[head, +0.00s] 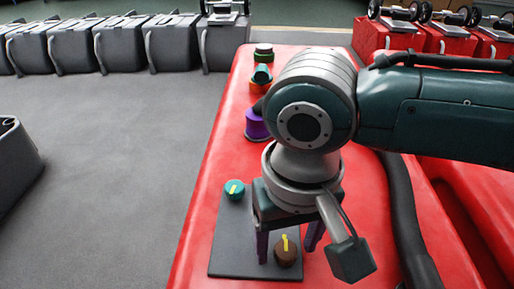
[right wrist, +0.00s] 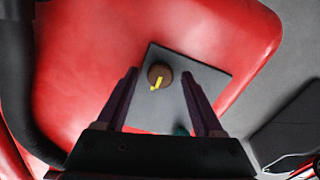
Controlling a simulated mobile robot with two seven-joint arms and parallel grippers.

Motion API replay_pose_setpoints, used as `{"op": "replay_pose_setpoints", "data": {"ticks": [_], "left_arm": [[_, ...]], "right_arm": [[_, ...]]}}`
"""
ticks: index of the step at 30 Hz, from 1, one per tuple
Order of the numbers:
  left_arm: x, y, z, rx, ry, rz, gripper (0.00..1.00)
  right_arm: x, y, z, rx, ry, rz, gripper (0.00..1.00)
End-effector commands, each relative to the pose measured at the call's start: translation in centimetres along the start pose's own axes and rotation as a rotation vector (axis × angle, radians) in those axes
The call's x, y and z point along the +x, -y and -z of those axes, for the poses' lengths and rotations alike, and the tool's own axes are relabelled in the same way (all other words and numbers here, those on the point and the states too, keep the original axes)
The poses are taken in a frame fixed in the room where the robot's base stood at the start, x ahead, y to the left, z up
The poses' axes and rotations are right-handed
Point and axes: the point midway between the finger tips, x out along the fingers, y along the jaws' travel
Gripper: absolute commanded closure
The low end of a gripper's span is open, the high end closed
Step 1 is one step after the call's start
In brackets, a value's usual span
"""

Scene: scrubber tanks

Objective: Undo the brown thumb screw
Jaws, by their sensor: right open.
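The brown thumb screw (head: 286,250) is a round knob with a yellow mark, on a dark grey plate (head: 228,257) on the red surface. It also shows in the right wrist view (right wrist: 160,75), ahead of the fingers and between their lines. My right gripper (head: 285,250) points down over the plate, its purple fingers apart on either side of the brown screw in the head view. In the right wrist view the open gripper (right wrist: 160,78) holds nothing. I cannot tell whether the fingers reach the screw's height. My left gripper is not in view.
A teal thumb screw (head: 235,189) with a yellow mark sits on the plate's far left corner. Purple (head: 257,124), orange and green pieces stand farther back on the red surface (head: 213,167). A black hose (head: 402,215) runs along the right. Grey tanks (head: 124,44) line the back left.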

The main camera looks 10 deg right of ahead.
Motion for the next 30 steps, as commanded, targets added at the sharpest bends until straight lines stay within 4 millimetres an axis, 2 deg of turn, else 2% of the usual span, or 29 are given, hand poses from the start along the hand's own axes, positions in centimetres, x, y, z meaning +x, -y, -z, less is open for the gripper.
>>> {"op": "replay_pose_setpoints", "data": {"ticks": [2, 19, 30], "left_arm": [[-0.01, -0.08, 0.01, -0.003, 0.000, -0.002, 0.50], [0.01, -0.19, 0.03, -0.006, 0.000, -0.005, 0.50], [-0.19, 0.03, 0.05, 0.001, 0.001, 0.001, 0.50]], "right_arm": [[-0.02, 0.01, -0.01, 0.000, 0.000, 0.000, 0.36], [-0.04, -0.01, 0.00, 0.000, 0.000, 0.000, 1.00], [-0.11, -0.01, -0.01, -0.014, 0.001, 0.000, 1.00]]}}
